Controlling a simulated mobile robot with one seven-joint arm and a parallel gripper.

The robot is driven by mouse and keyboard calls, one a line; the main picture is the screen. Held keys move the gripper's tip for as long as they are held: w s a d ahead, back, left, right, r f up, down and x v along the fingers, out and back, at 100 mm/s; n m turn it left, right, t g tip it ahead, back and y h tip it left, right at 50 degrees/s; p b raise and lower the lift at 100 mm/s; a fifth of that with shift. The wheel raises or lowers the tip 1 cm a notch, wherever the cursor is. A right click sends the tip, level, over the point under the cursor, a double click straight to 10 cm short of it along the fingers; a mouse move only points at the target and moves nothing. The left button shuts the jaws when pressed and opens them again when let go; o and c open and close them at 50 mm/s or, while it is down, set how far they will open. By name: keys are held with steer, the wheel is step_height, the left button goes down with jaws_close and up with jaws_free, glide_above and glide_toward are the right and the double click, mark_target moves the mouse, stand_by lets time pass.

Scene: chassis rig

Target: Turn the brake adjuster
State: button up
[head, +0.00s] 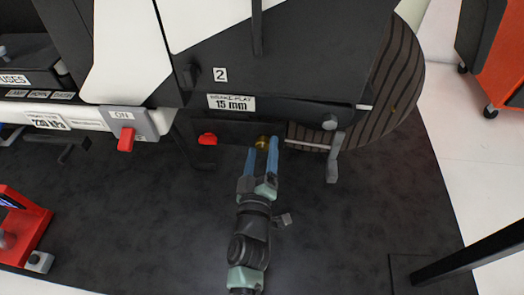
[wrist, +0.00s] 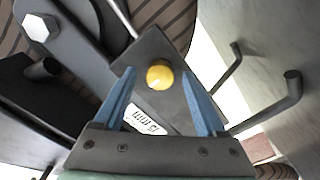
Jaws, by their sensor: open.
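The brake adjuster appears as a round brass-yellow knob (head: 262,141) low on the dark side of the chassis. In the wrist view the knob (wrist: 160,74) sits on a dark plate. My gripper (head: 263,148) has two blue fingers, spread apart, with the knob between their tips. In the wrist view the open gripper (wrist: 158,76) shows clear gaps on both sides of the knob, and no contact is visible. How deep the knob sits between the fingers cannot be told. A label (head: 231,102) above reads "BRAKE PLAY 15 mm".
A red knob (head: 207,139) sits left of the adjuster, and a red switch (head: 126,140) hangs under an "ON" plate farther left. A grey pedal-like lever (head: 333,165) hangs at the right, near the striped wheel (head: 400,85). The dark floor mat (head: 370,215) is mostly clear.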

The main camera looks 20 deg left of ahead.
jaws_close()
stand_by(0.3)
steer(key=m, duration=0.5)
steer(key=shift+m, duration=0.3)
steer(key=m, duration=1.1)
steer(key=shift+m, duration=0.4)
steer(key=m, duration=0.6)
steer(key=shift+a, duration=0.1)
